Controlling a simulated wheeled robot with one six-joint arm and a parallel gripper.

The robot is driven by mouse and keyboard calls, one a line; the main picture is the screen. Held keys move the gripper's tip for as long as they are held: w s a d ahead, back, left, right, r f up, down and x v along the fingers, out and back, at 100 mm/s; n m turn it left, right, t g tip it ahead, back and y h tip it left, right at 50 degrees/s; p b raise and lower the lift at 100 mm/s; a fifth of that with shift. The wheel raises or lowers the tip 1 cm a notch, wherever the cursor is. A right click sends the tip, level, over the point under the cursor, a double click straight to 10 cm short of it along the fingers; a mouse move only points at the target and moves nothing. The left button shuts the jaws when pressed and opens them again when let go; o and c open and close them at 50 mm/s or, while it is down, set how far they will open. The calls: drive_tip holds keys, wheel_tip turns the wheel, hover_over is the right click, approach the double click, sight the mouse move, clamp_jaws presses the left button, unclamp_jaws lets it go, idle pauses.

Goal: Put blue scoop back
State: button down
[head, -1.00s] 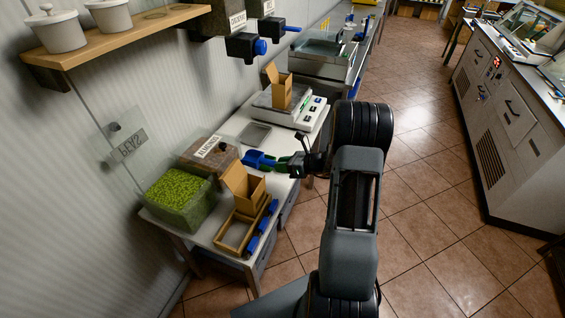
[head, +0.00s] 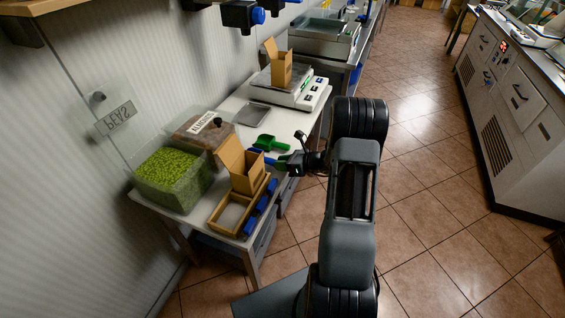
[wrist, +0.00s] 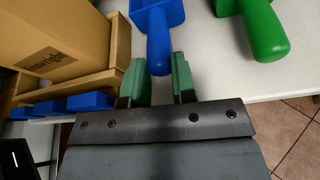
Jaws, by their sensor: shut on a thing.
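The blue scoop (head: 257,153) is low over the white table, beside the open cardboard box. My gripper (head: 284,162) is shut on the end of its handle. In the wrist view, the blue scoop (wrist: 156,30) has its handle between the two green-tipped fingers of my gripper (wrist: 159,62). Its bowl is cut off by the top of that view. I cannot tell if it touches the table. A green scoop (head: 271,143) lies on the table just behind it; in the wrist view the green scoop (wrist: 262,32) is to the right, apart from my fingers.
The open cardboard box (head: 246,178) stands at a wooden tray (head: 219,222) with blue pieces along its front. Behind are a tub of green peas (head: 172,178) and a labelled brown tub (head: 195,133). A scale (head: 303,95) carrying another box stands farther back. Tiled floor is open to the right.

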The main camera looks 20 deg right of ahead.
idle(0.3)
drive_tip(key=c, duration=0.9)
unclamp_jaws()
drive_tip(key=shift+f, duration=0.1)
drive_tip(key=shift+o, duration=0.2)
drive_tip(key=v, duration=1.4)
drive_tip(key=s+a+f+n+g, duration=0.2)
drive_tip(key=s+f+n+g, duration=0.1)
drive_tip(key=s+n, duration=0.15)
drive_tip(key=s+a+r+n+g+h+p, duration=0.1)
drive_tip(key=s+a+r+n+h+p, duration=0.2)
drive_tip(key=a+r+n, duration=0.6)
drive_tip(key=s+a+r+n+g+h+p, duration=0.2)
drive_tip(key=s+a+r+n+h, duration=0.3)
drive_tip(key=r+n, duration=0.8)
drive_tip(key=a+n+h+p, duration=0.1)
drive_tip(key=a+n+h, duration=0.1)
drive_tip(key=a, duration=0.2)
drive_tip(key=shift+n, duration=0.35)
